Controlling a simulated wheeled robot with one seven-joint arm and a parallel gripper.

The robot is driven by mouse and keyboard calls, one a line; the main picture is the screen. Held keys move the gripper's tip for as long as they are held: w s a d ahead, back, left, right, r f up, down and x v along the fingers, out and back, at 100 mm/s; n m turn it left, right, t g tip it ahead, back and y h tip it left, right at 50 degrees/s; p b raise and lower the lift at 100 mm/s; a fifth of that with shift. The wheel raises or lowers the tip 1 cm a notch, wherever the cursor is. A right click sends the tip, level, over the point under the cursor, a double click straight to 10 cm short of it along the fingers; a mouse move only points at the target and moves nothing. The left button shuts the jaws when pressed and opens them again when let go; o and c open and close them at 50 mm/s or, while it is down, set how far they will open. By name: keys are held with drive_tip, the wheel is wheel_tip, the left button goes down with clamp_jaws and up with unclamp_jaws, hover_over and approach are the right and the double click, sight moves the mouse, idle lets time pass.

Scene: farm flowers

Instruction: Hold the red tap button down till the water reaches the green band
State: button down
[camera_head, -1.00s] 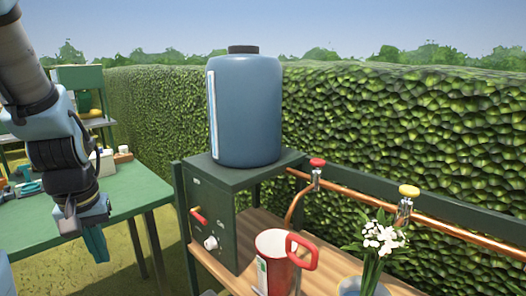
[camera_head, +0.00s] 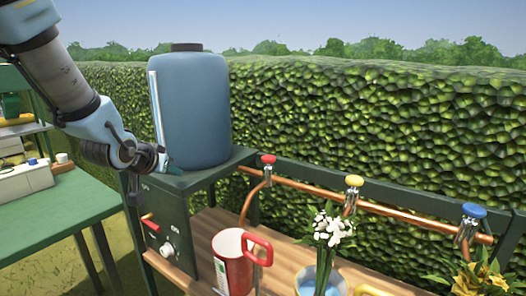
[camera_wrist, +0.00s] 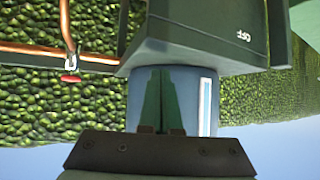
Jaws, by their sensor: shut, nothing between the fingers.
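The red tap button (camera_head: 268,160) tops a tap on the copper pipe; it also shows in the upside-down wrist view (camera_wrist: 71,79). A red jug (camera_head: 233,262) with a side handle stands on the wooden bench, just below and left of that tap. A pale strip (camera_head: 219,276) runs down its side; I cannot make out the green band or a water level. My gripper (camera_head: 172,168) is shut and empty, in front of the blue tank's lower part and left of the red button. Its green fingers (camera_wrist: 161,75) lie together in the wrist view, apart from the button.
The blue tank (camera_head: 195,110) stands on a dark green box (camera_head: 170,205) with a red lever and a white knob. Yellow (camera_head: 355,181) and blue (camera_head: 474,210) tap buttons stand further right. White flowers (camera_head: 332,228) rise before them. A green table (camera_head: 60,215) is at left.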

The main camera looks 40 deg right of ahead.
drive_tip(key=s+d+r+m+g+h, duration=0.1)
drive_tip(key=s+d+r+m+h, duration=0.1)
drive_tip(key=d, duration=0.5)
drive_tip(key=s+d+r+m+g+h, duration=0.2)
drive_tip(key=s+d+r+h, duration=0.2)
drive_tip(key=s+d, duration=0.3)
drive_tip(key=shift+s+d+r+h, duration=0.3)
drive_tip(key=shift+d+r, duration=0.15)
drive_tip(key=shift+d, duration=0.15)
drive_tip(key=p, duration=0.4)
hover_over(268, 161)
wheel_tip(268, 161, down, 2)
drive_tip(key=shift+w+a+f+p, duration=0.15)
drive_tip(key=shift+f, duration=0.6)
drive_tip(key=shift+w+a+f+p, duration=0.1)
drive_tip(key=shift+a+f+p, duration=0.1)
drive_tip(key=shift+f, duration=0.5)
drive_tip(key=shift+w+a+f+p, duration=0.15)
drive_tip(key=shift+f, duration=0.6)
drive_tip(key=shift+f, duration=0.1)
